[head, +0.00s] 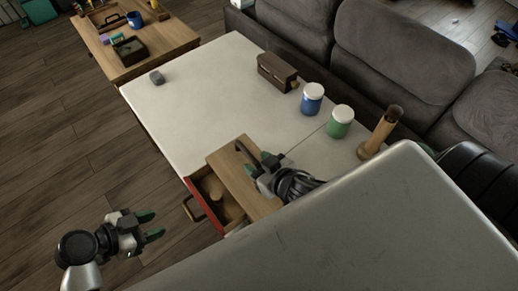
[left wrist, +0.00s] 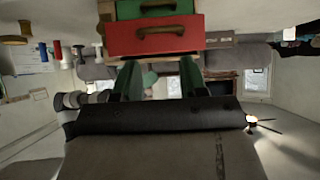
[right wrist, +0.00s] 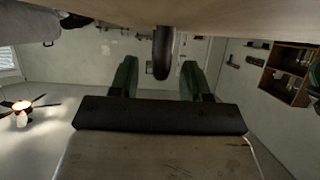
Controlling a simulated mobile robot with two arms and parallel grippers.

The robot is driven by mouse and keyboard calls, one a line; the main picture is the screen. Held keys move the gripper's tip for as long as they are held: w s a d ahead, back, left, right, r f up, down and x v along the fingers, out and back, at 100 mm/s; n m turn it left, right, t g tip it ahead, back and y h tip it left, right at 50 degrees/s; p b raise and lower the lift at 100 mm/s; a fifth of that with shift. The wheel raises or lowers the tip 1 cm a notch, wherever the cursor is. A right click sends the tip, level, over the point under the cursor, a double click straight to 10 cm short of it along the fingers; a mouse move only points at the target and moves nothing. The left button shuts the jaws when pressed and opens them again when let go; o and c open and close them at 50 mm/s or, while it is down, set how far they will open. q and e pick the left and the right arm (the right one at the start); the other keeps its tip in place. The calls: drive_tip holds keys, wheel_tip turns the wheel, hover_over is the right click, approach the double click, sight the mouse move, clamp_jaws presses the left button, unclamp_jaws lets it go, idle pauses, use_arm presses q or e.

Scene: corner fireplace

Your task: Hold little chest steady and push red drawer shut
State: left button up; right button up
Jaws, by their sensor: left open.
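The little chest (head: 232,158) has a wooden top and stands at the white table's near edge. Its red drawer (head: 193,207) is pulled out to the left, and a rounded tan thing lies inside. In the left wrist view, which is upside down, the red drawer's front (left wrist: 180,42) shows with a brown handle, beside a green drawer (left wrist: 128,9). My left gripper (head: 155,225) is open and empty, left of the red drawer and apart from it. My right gripper (head: 258,163) is over the chest's top, fingers apart, with the dark top handle (right wrist: 162,55) between them in the right wrist view; no contact shows.
On the white table (head: 200,90) are a grey block (head: 157,77), a brown box (head: 277,73), a blue jar (head: 312,100), a green jar (head: 340,123) and a wooden cylinder (head: 378,135). A grey sofa (head: 380,60) stands behind. The table's left part is mostly clear.

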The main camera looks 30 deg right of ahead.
clamp_jaws()
use_arm(q)
clamp_jaws()
drive_tip(key=s+a+m, duration=0.1)
drive_tip(key=a+m, duration=0.2)
drive_tip(key=m, duration=1.5)
drive_tip(key=s+a+m, duration=0.1)
drive_tip(key=a+m, duration=0.2)
drive_tip(key=m, duration=1.5)
drive_tip(key=d+r+x, duration=0.1)
drive_tip(key=r+x, duration=0.1)
drive_tip(key=x, duration=1.1)
drive_tip(key=shift+w+d, duration=0.2)
drive_tip(key=shift+d, duration=0.1)
